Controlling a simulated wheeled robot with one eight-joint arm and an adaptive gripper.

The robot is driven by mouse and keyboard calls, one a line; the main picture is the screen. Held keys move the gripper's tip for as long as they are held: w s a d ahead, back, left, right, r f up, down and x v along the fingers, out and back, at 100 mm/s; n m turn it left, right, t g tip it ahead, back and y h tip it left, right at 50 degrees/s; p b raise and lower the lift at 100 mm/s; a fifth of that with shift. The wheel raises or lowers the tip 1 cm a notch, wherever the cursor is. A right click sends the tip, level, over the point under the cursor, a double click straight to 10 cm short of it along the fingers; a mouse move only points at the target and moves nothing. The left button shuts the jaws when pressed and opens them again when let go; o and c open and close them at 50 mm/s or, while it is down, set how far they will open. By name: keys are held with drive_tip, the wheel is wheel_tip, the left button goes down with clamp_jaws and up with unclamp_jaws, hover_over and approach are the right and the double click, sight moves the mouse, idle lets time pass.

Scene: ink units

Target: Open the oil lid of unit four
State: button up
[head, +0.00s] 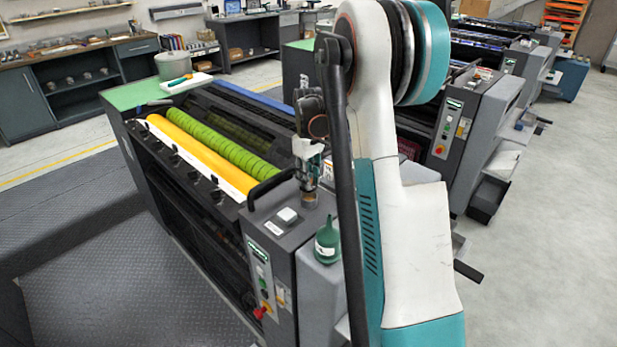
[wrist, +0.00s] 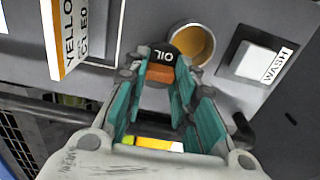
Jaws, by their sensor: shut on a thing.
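The oil lid (wrist: 164,52), black with the word OIL and an orange-brown part below it, sits between my gripper's fingers. My gripper (wrist: 160,82) is shut on it, with the teal finger pads on either side. The oil opening (wrist: 192,46) beside the lid is uncovered and shows amber inside. I cannot tell whether the lid still joins the unit. In the head view my gripper (head: 308,172) points down at the top of the near unit's end housing (head: 268,228). The lid is too small to make out there.
A dark handle bar (head: 270,187) and a green oil can (head: 327,241) are close by. Yellow (head: 190,150) and green rollers (head: 215,142) lie behind.

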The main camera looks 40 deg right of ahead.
drive_tip(key=o, duration=1.1)
drive_tip(key=shift+c, duration=0.2)
wheel_tip(320, 180, up, 12)
